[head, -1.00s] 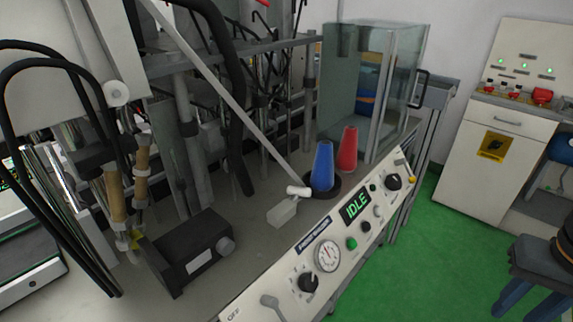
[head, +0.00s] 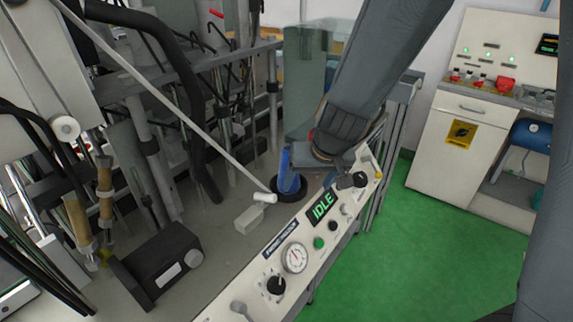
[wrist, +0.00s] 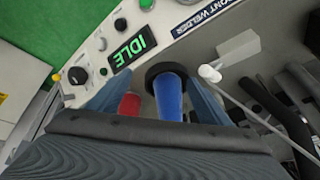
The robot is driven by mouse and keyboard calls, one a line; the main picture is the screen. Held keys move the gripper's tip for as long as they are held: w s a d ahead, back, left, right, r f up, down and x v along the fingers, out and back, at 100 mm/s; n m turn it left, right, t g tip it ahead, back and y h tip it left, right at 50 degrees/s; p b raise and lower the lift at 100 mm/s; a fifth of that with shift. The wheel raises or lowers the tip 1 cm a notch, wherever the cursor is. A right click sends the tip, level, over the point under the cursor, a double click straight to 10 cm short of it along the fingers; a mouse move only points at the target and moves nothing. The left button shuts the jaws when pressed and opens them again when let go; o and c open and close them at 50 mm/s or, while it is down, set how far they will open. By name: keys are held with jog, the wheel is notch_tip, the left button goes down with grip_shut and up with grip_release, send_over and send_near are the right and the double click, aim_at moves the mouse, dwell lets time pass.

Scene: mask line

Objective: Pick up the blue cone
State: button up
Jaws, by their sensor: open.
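The blue cone (head: 287,176) stands in a black round dish (head: 300,194) near the panel edge, its upper part partly hidden by my gripper in the head view. In the wrist view the blue cone (wrist: 169,100) is between the two fingers, nearer the right one, with the black dish (wrist: 155,73) around its far end. My gripper (wrist: 158,90) is open and empty. It also shows at the cone's upper right in the head view (head: 312,158). I cannot tell whether a finger touches the cone.
A red cone (wrist: 130,106) is close beside the blue cone, next to the left finger; my arm hides it in the head view. A white block with a lever (head: 249,218) and a diagonal rod are near the dish. The sloped control panel (head: 262,268) reads IDLE. A glass enclosure (head: 302,75) stands behind.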

notch_tip(320, 180, up, 2)
jog(key=t+p, duration=0.2)
send_over(295, 186)
jog(key=s+a, duration=0.1)
jog(key=s, duration=0.1)
jog(key=shift+h, duration=0.5)
jog(key=shift+b+x, duration=2.2)
jog(key=shift+x, duration=1.85)
jog(key=shift+w+a+r, duration=0.1)
jog(key=shift+w+r, duration=0.05)
jog(key=shift+r, duration=0.05)
jog(key=c, duration=1.3)
